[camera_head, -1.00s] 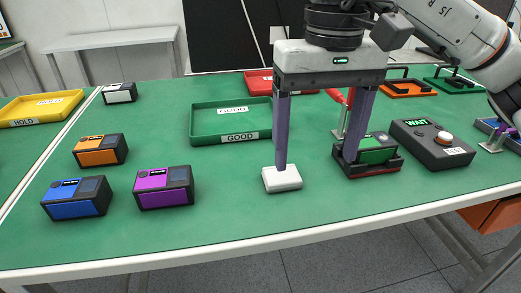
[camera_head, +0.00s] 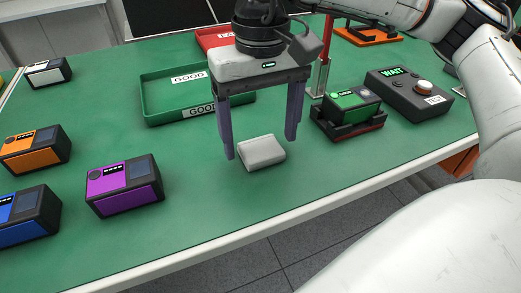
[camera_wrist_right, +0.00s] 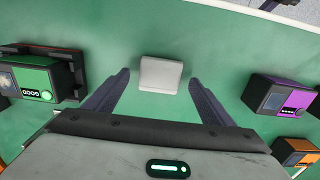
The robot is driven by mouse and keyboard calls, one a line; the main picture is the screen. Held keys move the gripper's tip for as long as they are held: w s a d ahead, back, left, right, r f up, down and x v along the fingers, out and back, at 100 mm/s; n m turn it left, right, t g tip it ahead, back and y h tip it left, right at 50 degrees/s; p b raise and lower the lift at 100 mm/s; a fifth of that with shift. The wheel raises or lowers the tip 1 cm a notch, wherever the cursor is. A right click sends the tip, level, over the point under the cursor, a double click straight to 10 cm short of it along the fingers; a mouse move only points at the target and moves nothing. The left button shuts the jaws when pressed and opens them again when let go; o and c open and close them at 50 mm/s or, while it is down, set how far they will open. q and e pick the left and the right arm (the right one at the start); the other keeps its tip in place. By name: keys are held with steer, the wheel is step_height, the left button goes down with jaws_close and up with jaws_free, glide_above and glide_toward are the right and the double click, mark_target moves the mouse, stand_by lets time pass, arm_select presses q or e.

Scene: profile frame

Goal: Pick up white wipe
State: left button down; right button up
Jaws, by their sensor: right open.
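The white wipe (camera_head: 262,152) is a small white block-like pad lying on the green table. It also shows in the right wrist view (camera_wrist_right: 161,74), ahead of the fingertips and centred between them. My right gripper (camera_head: 260,148) is open and empty, with its fingers pointing down above the table around the wipe's far side. In the right wrist view the two fingers (camera_wrist_right: 158,75) stand wide apart, and neither appears to touch the wipe. My left gripper is not in view.
A green device in a dark cradle (camera_head: 350,112) stands right of the wipe, with a black WAIT box (camera_head: 402,94) beyond. A purple device (camera_head: 124,187) stands left. A green GOOD tray (camera_head: 160,114) lies behind. The table's front edge (camera_head: 300,212) is near.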

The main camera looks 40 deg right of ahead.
mark_target(261, 147)
steer(key=shift+f, duration=0.75)
steer(key=c, duration=1.1)
step_height(261, 147, up, 10)
steer(key=shift+r+p, duration=0.1)
steer(key=shift+p, duration=0.45)
steer(key=shift+c, duration=0.2)
